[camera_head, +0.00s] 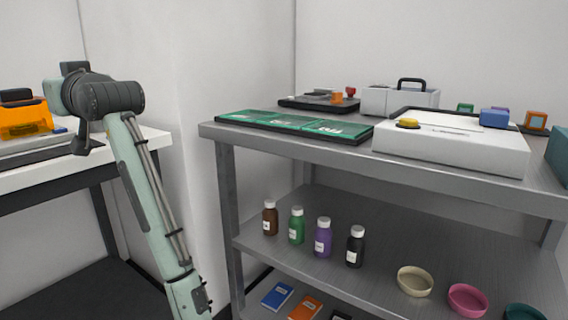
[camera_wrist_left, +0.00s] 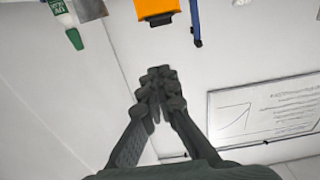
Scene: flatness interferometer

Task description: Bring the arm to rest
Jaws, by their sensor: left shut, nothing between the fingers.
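My left arm (camera_head: 150,185) is pale green with a dark joint at its top. It rises from the bottom of the head view, between the white-topped table and the metal shelf unit. In the left wrist view my left gripper (camera_wrist_left: 160,88) has its dark fingers together at the tips, with nothing between them. It is in front of a pale surface and apart from the things at the top of that view. I cannot make out the fingertips in the head view. My right gripper is in neither view.
A metal shelf unit (camera_head: 290,148) at right carries green panels (camera_head: 290,123) and a white instrument (camera_head: 455,145). Bottles and bowls stand on its middle shelf. An orange device (camera_head: 25,120) sits on the left table (camera_head: 20,182). A framed sheet (camera_wrist_left: 260,110) shows in the wrist view.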

